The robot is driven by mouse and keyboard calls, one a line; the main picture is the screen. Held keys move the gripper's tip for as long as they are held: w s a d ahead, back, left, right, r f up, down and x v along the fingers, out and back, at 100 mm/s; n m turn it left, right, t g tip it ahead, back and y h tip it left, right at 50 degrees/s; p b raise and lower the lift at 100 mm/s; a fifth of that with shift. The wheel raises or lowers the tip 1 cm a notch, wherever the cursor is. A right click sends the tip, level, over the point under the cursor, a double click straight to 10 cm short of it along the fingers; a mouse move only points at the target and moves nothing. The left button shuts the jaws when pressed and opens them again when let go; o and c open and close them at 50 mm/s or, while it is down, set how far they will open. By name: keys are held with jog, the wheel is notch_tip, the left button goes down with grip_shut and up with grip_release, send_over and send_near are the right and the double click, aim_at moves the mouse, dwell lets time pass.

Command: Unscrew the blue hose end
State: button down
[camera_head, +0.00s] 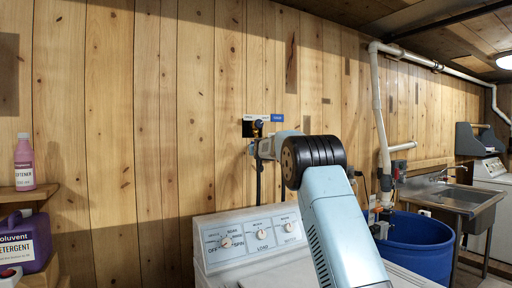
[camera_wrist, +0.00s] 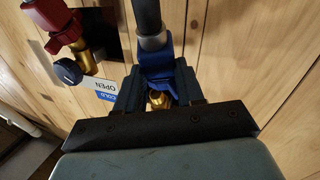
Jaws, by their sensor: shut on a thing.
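The blue hose end (camera_wrist: 160,62) sits at the end of a dark hose (camera_wrist: 149,20) in the wrist view. My gripper (camera_wrist: 158,84) is shut on it, with one dark jaw on each side. A brass fitting (camera_wrist: 158,99) shows right at the hose end, between the jaws; I cannot tell how far the two are threaded together. The hose end is hidden there, and the dark hose (camera_head: 258,185) hangs below.
A white washer (camera_head: 250,240) stands below my arm. A blue tub (camera_head: 418,240) and white pipes (camera_head: 380,120) are to the right.

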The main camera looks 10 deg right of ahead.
jog(key=shift+s+d+f, duration=0.25)
jog(key=shift+s+f, duration=0.05)
jog(key=shift+f, duration=0.45)
jog(key=shift+s+d+f, duration=0.2)
jog(key=shift+s+f, duration=0.1)
jog(key=shift+f, duration=0.4)
